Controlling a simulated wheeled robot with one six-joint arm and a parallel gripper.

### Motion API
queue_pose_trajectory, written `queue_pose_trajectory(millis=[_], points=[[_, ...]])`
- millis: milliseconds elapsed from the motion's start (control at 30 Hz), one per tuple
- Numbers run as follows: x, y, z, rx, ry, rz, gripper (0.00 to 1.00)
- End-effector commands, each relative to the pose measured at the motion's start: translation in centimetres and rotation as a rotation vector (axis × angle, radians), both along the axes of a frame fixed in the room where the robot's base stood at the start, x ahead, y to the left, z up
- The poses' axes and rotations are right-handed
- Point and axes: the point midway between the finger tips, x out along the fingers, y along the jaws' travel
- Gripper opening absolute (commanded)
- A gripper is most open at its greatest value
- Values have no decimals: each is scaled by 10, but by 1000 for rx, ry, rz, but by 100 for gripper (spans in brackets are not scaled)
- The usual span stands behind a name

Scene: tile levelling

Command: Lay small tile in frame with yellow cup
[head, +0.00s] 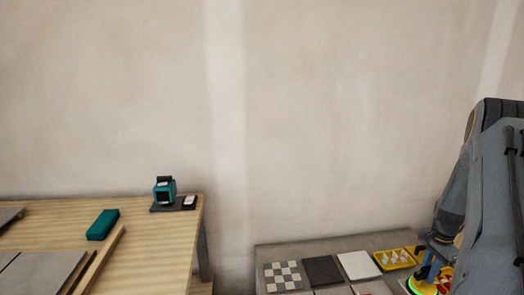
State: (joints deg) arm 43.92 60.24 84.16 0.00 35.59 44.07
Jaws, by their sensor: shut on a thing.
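My gripper (433,270) is at the lower right, over the right end of a low grey surface. It is shut on a yellow cup (444,279), which is partly hidden by the gripper and arm. A bright green ring shows at the cup's lower left. On the low surface are a checkered tile (283,276), a black tile (323,270) and a white tile (359,265). More tiles are cut off by the bottom edge. I cannot tell which is the small tile. At the lower left, large grey tiles (40,273) lie beside wooden strips (98,259), possibly the frame.
A yellow tray (379,260) with white pieces stands just left of my gripper. The wooden table (165,240) holds a teal block (103,224) and a teal device (164,191) on a dark base. A gap separates table and low surface (300,250). A plain wall stands behind.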

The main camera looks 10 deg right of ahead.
Motion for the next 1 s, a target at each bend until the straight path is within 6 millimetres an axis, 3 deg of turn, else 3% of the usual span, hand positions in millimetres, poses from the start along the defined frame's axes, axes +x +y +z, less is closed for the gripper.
queue_pose_trajectory(millis=[1000], points=[[-48, -97, 0, -2, -1, -2, 0]])
